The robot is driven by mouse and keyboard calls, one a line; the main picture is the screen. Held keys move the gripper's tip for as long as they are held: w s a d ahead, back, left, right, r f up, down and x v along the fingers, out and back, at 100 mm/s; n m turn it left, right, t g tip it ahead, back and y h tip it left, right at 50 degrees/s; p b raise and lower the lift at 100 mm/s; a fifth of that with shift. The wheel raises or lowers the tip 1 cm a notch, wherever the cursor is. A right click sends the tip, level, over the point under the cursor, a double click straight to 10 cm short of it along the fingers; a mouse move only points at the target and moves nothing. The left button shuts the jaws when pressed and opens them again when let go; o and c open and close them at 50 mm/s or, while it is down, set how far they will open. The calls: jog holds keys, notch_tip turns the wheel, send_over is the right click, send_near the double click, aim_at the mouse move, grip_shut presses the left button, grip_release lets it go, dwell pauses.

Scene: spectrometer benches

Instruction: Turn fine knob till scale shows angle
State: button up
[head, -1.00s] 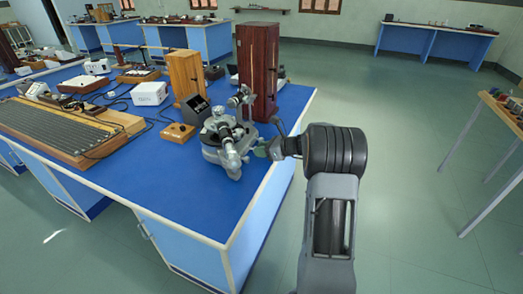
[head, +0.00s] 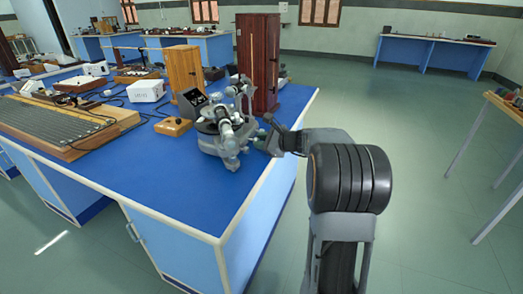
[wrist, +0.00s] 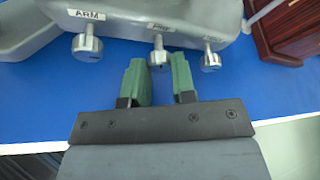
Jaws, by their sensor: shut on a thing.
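The grey spectrometer (head: 222,133) stands near the right edge of the blue bench. In the wrist view its base carries three small metal knobs. The left knob (wrist: 87,45) is labelled ARM. The middle one, the fine knob (wrist: 158,52), has a blurred label and sits between my green fingers. The right knob (wrist: 210,60) is outside them. My gripper (wrist: 158,66) is shut on the fine knob, reaching in from the bench's outer side; it also shows in the head view (head: 264,138). The angle scale cannot be read in either view.
A dark box with a small screen (head: 193,102) stands behind the spectrometer, its text too small to read. A wooden control box (head: 173,127) is left of it. A dark red cabinet (head: 258,60) stands close behind.

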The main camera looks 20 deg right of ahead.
jog(key=shift+n+b, duration=0.3)
jog(key=shift+b, duration=0.25)
jog(key=o, duration=0.9)
jog(key=p+v, duration=0.1)
jog(key=v, duration=0.6)
jog(key=p+v, duration=0.1)
jog(key=v, duration=0.5)
jog(key=shift+s, duration=0.5)
jog(key=shift+r, duration=0.1)
